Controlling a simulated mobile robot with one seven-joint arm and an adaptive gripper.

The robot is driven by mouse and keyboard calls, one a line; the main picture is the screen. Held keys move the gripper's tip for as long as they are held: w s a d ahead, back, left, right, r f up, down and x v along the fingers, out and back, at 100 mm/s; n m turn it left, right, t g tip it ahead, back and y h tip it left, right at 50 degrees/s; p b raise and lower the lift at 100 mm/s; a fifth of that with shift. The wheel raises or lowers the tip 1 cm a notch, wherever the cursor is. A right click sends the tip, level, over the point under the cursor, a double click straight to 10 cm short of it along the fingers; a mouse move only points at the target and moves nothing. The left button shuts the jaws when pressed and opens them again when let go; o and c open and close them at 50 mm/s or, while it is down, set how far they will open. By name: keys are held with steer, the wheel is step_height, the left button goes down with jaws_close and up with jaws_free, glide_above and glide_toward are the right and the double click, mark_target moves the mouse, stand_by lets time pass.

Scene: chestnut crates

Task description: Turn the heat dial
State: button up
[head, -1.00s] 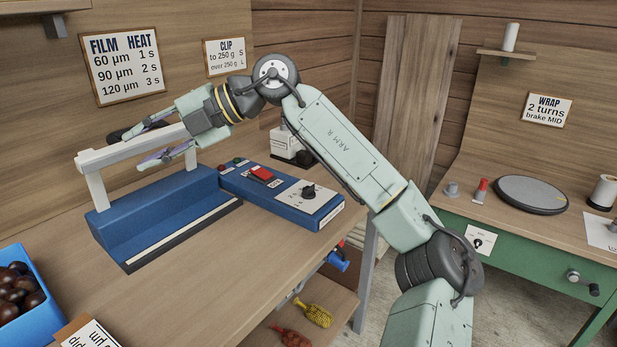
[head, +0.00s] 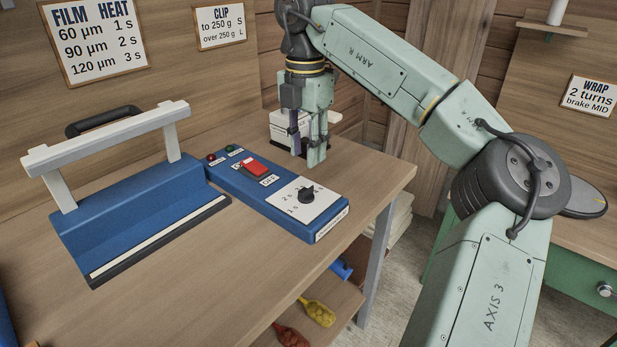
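The heat dial (head: 306,195) is a small black knob on a white plate with markings in seconds. The plate sits at the near right end of the blue control box (head: 328,213). My gripper (head: 307,158) points down just beyond the dial in the picture, apart from it. Its two fingers stand a little apart, with nothing seen between them. The dial is in full view, but its exact setting is too small to read.
The blue sealer (head: 130,210) with a raised white bar (head: 105,138) stands left of the control box. A red switch (head: 252,167) lies along the box. A white device (head: 285,130) stands behind my gripper. The bench (head: 245,275) is clear in front.

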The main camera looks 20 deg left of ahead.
mark_target(306, 188)
step_height(306, 188, down, 9)
steer(key=shift+r+p, duration=0.2)
steer(key=shift+p, duration=0.45)
steer(key=shift+c, duration=0.4)
jaws_close()
